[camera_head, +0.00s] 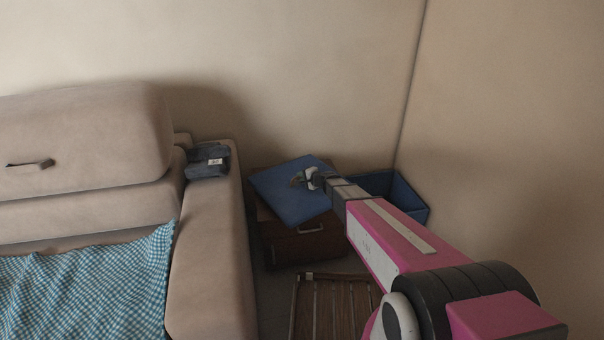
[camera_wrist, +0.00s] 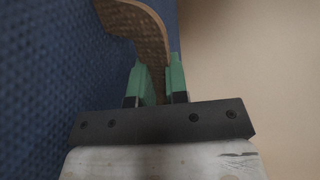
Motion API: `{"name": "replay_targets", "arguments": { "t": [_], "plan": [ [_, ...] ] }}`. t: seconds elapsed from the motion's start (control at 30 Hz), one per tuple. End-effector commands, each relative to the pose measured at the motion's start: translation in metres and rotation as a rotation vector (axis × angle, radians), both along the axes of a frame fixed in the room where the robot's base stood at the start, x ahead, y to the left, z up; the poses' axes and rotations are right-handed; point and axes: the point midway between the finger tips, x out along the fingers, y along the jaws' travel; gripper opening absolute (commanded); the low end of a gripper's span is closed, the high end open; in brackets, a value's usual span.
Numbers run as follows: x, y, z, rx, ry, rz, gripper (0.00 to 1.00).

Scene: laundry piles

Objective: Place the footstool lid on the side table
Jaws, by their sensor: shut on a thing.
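The blue footstool lid (camera_head: 283,193) is a flat square panel over the dark brown side table (camera_head: 295,248), covering most of its top. I cannot tell whether the lid touches the table. My gripper (camera_head: 309,178) is at the lid's right side. In the wrist view, my gripper (camera_wrist: 158,78) is shut on a curved brown strap handle (camera_wrist: 148,32), with blue lid fabric (camera_wrist: 50,90) filling the left side. The open blue footstool box (camera_head: 412,200) stands in the corner on the right, partly hidden behind my arm.
A beige sofa (camera_head: 205,250) stands on the left, its armrest close to the side table. Folded dark clothes (camera_head: 208,165) lie on the armrest, and a teal checked cloth (camera_head: 85,285) lies on the seat. A slatted wooden piece (camera_head: 325,305) is in front of the table.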

Motion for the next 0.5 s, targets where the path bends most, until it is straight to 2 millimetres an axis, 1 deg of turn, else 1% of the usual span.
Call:
{"name": "replay_targets", "arguments": {
  "t": [0.03, 0.13, 0.5],
  "plan": [
    [0.001, 0.0003, -0.0059, 0.002, 0.0, 0.001, 0.0],
    [0.0002, 0.0001, -0.0121, 0.002, 0.0, 0.001, 0.0],
    [-0.0001, 0.0001, -0.0143, 0.002, 0.0, 0.0, 0.0]
  ]
}}
